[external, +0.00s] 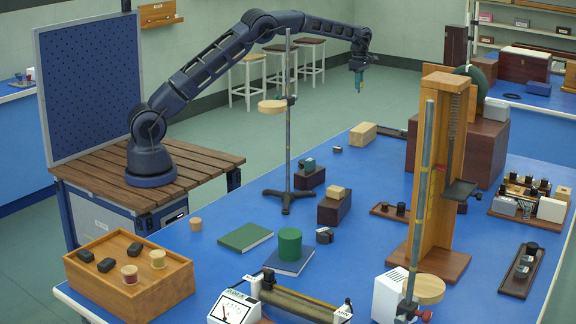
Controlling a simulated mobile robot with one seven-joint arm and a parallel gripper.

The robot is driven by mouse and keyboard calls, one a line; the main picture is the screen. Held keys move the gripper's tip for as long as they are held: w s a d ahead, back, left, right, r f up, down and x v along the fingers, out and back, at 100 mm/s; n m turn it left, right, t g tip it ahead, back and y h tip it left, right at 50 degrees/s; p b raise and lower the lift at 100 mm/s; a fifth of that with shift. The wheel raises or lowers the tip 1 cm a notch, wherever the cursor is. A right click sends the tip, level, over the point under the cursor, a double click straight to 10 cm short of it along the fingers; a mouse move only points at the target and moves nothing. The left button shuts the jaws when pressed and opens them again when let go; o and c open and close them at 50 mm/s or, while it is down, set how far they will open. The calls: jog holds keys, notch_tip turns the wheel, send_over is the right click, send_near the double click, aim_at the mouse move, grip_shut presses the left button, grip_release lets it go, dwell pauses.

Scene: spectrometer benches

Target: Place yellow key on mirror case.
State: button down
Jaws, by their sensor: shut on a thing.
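My gripper (359,88) hangs pointing down at the end of my outstretched arm, at the back centre of the external view. It appears over the floor beyond the far left edge of the blue bench. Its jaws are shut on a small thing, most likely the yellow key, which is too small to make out. I cannot tell for certain which thing is the mirror case. A large dark red wooden case (486,150) stands on the bench to the right of my gripper, behind a tall wooden stand. My gripper is well apart from it.
The blue bench (360,220) holds a tall metal rod stand (289,150), the tall wooden stand (433,180), small dark blocks, a green book (245,237) and a green cylinder (290,243). A wooden box (130,285) stands front left. Stools (247,80) stand behind my arm.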

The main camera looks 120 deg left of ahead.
notch_tip(320, 180, down, 17)
jog(key=shift+r, duration=0.1)
dwell(0.5)
jog(key=c, duration=1.5)
grip_release()
notch_tip(320, 180, up, 12)
jog(key=shift+r, duration=0.1)
